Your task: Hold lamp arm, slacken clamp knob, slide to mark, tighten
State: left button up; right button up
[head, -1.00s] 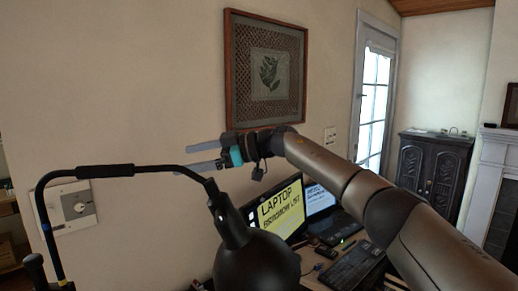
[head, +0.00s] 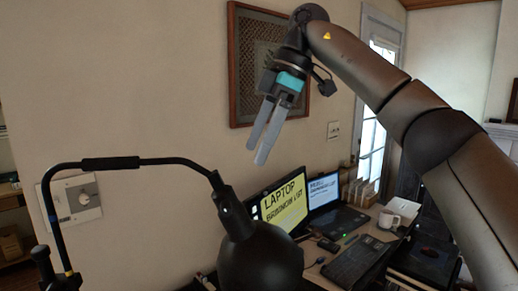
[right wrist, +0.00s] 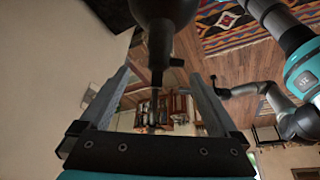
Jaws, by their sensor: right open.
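The black lamp has a dome shade (head: 262,262) at the bottom middle of the head view. Its thin curved arm (head: 165,162) runs left through a thick black sleeve (head: 110,163), then bends down to a dark fitting (head: 44,262) at the lower left. I cannot tell the clamp knob or the mark apart there. My right gripper (head: 257,153) is open and empty, pointing down above the shade, apart from it. In the right wrist view, a dark lamp part (right wrist: 157,45) shows between the open fingers (right wrist: 157,85). A small arm of mine there ends too unclear to read.
A framed picture (head: 242,60) hangs behind my right gripper.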

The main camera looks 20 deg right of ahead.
aim_at(232, 216)
jog(key=x, duration=1.5)
jog(key=shift+d+f, duration=0.2)
jog(key=shift+d, duration=0.1)
jog(key=shift+c, duration=0.4)
grip_shut()
jog(key=c, duration=0.6)
grip_release()
jog(key=shift+c, duration=0.2)
grip_shut()
pick_arm(q)
jog(key=o, duration=0.3)
